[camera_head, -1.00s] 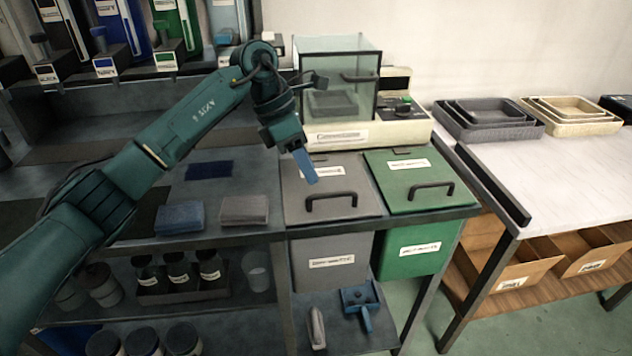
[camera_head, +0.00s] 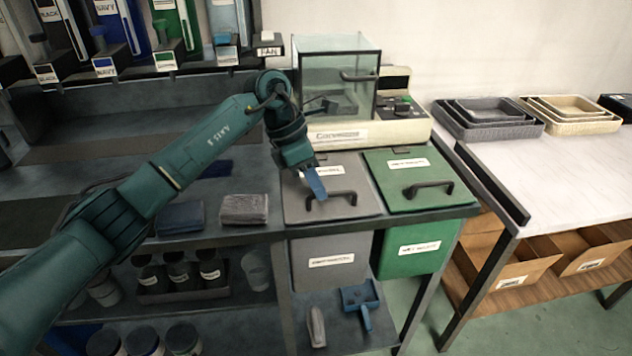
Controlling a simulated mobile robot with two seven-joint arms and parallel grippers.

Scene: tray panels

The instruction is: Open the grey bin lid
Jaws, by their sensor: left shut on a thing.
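The grey bin lid (camera_head: 352,180) lies flat and closed in the counter, with a black bar handle (camera_head: 335,194) near its front edge. The grey bin's body (camera_head: 330,273) hangs below the counter and bears a white label. My left gripper (camera_head: 316,188) reaches down over the lid from the left. Its blue fingers are shut on the left part of the handle and partly hide it. My right gripper is not in view.
A green bin lid (camera_head: 412,170) with its own handle is just right of the grey one. A glass-walled box (camera_head: 337,75) on a cream scale stands behind the lids. Folded cloths (camera_head: 244,208) lie on the counter to the left.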

